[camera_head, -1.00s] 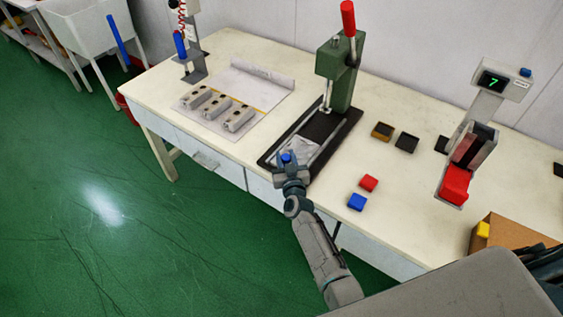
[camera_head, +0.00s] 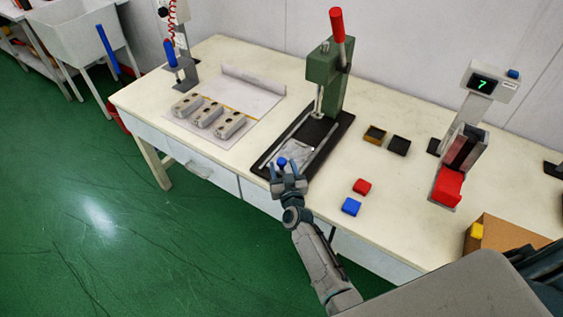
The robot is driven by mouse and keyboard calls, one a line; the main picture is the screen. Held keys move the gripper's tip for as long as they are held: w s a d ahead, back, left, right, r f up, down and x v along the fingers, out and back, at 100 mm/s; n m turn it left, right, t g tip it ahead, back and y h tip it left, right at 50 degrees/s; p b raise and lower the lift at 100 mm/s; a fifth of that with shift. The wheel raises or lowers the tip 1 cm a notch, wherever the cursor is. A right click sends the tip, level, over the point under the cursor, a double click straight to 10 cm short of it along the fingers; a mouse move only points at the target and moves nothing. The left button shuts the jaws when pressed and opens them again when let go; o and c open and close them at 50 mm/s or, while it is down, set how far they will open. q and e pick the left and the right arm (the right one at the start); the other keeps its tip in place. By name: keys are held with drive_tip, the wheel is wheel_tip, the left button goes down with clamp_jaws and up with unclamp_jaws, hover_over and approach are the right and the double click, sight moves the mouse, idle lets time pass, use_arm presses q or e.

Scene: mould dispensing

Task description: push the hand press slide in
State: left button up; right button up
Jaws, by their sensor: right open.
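The hand press (camera_head: 327,82) is green with a red-topped lever (camera_head: 337,25) and stands at the back of its dark base (camera_head: 338,131). Its slide (camera_head: 299,148) is a pale metal plate between two rails at the front of the base. A blue knob (camera_head: 282,161) sits at the slide's near end. My right gripper (camera_head: 285,168) is open at the front edge of the base, with its fingers close around or beside the knob. I cannot tell if they touch it. My left gripper is not in view.
Grey mould blocks (camera_head: 208,113) lie on a sheet left of the press. Dark pads (camera_head: 398,145), a device reading 7 (camera_head: 484,84) and a cardboard box (camera_head: 502,236) are farther right.

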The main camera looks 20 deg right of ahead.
drive_tip(key=s, duration=0.8)
drive_tip(key=shift+a+b, duration=0.4)
drive_tip(key=shift+a, duration=0.05)
drive_tip(key=shift+r, duration=0.1)
